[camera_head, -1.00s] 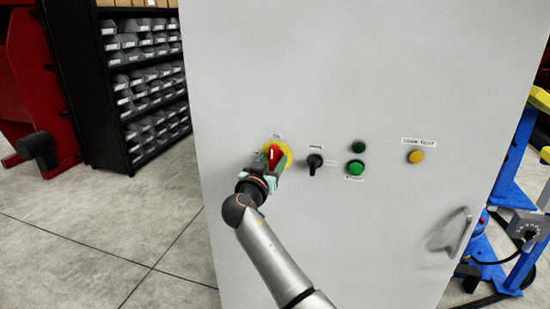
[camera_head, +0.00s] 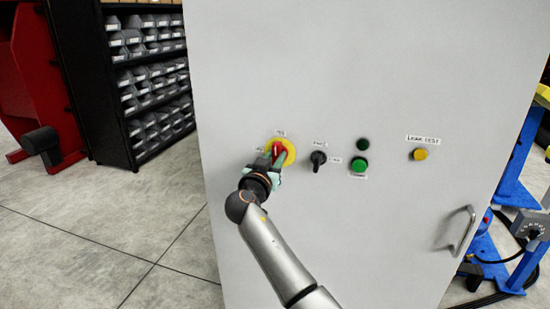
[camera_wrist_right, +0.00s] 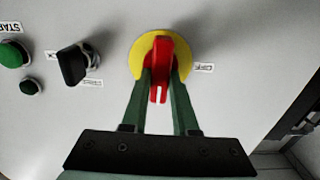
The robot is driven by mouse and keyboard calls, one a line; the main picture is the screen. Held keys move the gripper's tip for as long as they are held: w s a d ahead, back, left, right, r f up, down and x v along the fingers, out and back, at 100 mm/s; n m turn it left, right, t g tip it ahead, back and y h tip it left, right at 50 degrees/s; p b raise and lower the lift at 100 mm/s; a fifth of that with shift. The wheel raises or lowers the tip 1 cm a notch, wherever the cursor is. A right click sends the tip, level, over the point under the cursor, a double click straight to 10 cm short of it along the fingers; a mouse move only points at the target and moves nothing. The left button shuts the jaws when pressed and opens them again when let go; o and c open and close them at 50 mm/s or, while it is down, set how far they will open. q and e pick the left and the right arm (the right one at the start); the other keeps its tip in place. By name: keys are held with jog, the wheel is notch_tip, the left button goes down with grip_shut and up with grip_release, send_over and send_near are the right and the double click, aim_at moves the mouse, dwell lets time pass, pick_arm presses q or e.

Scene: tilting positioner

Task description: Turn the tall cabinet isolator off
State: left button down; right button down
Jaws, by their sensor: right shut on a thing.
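The isolator is a red handle (camera_head: 279,151) on a round yellow plate (camera_head: 290,150), on the front of the tall grey cabinet (camera_head: 400,70). In the right wrist view the red handle (camera_wrist_right: 161,68) stands nearly upright in the picture, with an OFF label (camera_wrist_right: 203,68) to its right. My right gripper (camera_head: 274,162) comes from below and is shut on the handle, one green finger on each side of it. The lower part of the yellow plate is partly hidden by the fingers. My left gripper is in neither current view.
A black selector knob (camera_head: 318,159), a green button (camera_head: 360,164), a dark green lamp (camera_head: 363,144) and a yellow button (camera_head: 420,154) sit right of the isolator. The cabinet's door handle (camera_head: 461,230) sticks out lower right. Bin shelving (camera_head: 150,80) stands left; floor before it is clear.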

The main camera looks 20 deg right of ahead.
dwell(0.4)
jog(key=shift+n+b, duration=0.65)
jog(key=shift+n, duration=0.35)
jog(key=shift+w+a+n+b, duration=0.1)
jog(key=shift+n+b, duration=0.2)
jog(key=shift+n, duration=1.4)
jog(key=n, duration=0.2)
jog(key=shift+a+n, duration=0.1)
jog(key=shift+n, duration=0.3)
jog(key=n+p, duration=0.1)
jog(key=n, duration=0.3)
jog(key=shift+w+a, duration=0.1)
jog(key=shift+w, duration=0.05)
jog(key=n, duration=0.2)
jog(key=n+p, duration=0.1)
jog(key=n, duration=0.2)
jog(key=shift+f+n+p, duration=0.3)
jog(key=shift+n, duration=0.1)
